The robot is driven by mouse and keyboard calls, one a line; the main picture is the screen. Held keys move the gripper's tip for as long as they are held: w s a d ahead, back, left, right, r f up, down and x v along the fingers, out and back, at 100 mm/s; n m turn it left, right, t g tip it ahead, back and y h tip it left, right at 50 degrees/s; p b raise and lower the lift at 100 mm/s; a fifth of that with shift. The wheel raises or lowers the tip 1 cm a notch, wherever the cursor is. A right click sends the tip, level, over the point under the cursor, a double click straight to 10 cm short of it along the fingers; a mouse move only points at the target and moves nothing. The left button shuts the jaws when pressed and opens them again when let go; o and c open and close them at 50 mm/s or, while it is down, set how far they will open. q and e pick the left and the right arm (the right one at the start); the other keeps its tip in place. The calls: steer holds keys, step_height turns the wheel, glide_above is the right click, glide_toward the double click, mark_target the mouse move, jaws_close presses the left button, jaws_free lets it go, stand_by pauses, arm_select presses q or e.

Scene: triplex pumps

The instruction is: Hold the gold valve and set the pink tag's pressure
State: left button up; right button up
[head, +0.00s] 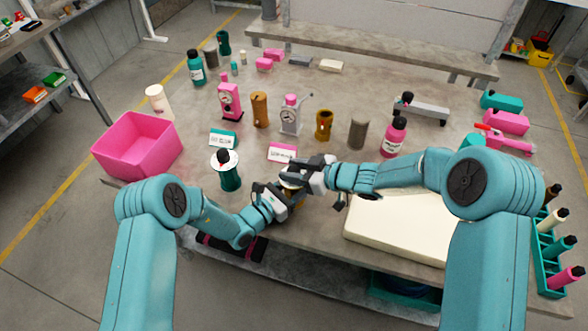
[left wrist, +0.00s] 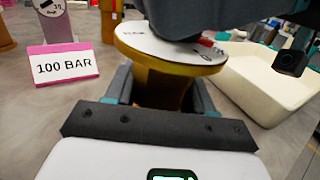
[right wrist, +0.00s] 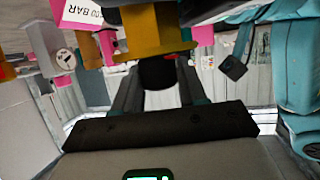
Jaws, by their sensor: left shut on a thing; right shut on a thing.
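The gold valve (left wrist: 160,82) has a flared gold body and a white dial top (left wrist: 140,40) with printed marks. My left gripper (head: 284,198) is shut around its body, with a finger on each side in the left wrist view (left wrist: 160,90). My right gripper (head: 300,176) is above the valve, shut on its dark knob (right wrist: 158,72). A red bit (left wrist: 207,42) shows beside the knob; the right gripper hides most of the dial, so I cannot read its setting. The pink tag (head: 282,152) stands just behind the valve and reads 100 BAR in the left wrist view (left wrist: 62,62).
A teal valve (head: 230,178) with a white dial stands to the left, near a teal tag (head: 222,138). A cream tray (head: 400,232) lies at right. A pink bin (head: 135,150) is at left. Pumps and bottles (head: 393,140) stand behind.

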mark_target(294, 170)
arm_select(q)
steer(key=shift+s+d+f, duration=0.15)
arm_select(e)
steer(key=n+g+y, duration=0.1)
steer(key=n+g, duration=0.1)
steer(key=g, duration=0.1)
steer(key=n+g, duration=0.3)
steer(key=shift+n+y, duration=0.3)
steer(key=shift+y, duration=0.1)
steer(key=n+g, duration=0.3)
steer(key=shift+a+r+g, duration=0.1)
steer(key=shift+a+g, duration=0.05)
steer(key=shift+g, duration=0.15)
steer(key=shift+n+g+h, duration=0.3)
steer(key=shift+g, duration=0.1)
steer(key=shift+s, duration=0.15)
steer(key=o, duration=1)
step_height(294, 170, up, 10)
steer(key=shift+r, duration=0.1)
